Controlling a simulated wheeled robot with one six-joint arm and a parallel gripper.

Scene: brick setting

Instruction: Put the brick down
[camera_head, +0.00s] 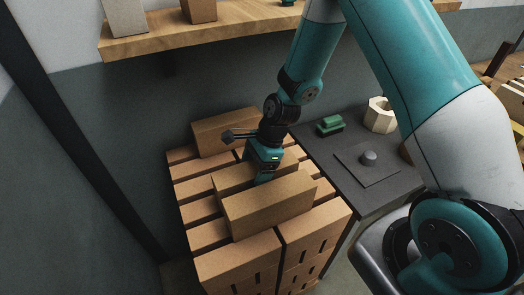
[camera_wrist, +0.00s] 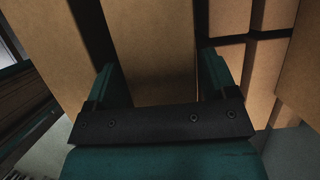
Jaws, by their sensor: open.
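Three tan bricks lie on top of a brick stack (camera_head: 240,262) in the head view: a back brick (camera_head: 215,135), a middle brick (camera_head: 232,180) and a front brick (camera_head: 270,207). My gripper (camera_head: 263,178) points down at the middle brick, and one finger shows just behind the front brick. In the wrist view my gripper (camera_wrist: 160,75) is open, with a brick (camera_wrist: 152,40) between its two fingers. The fingers look slightly apart from its sides. Another brick (camera_wrist: 45,50) lies close on the left. The fingertips' depth is hard to tell.
A dark bench (camera_head: 325,155) right of the stack holds a green object (camera_head: 330,125), a pale hexagonal piece (camera_head: 381,115) and a plate with a knob (camera_head: 368,160). A wooden shelf (camera_head: 165,42) runs along the wall above. Bare stack top shows at the left.

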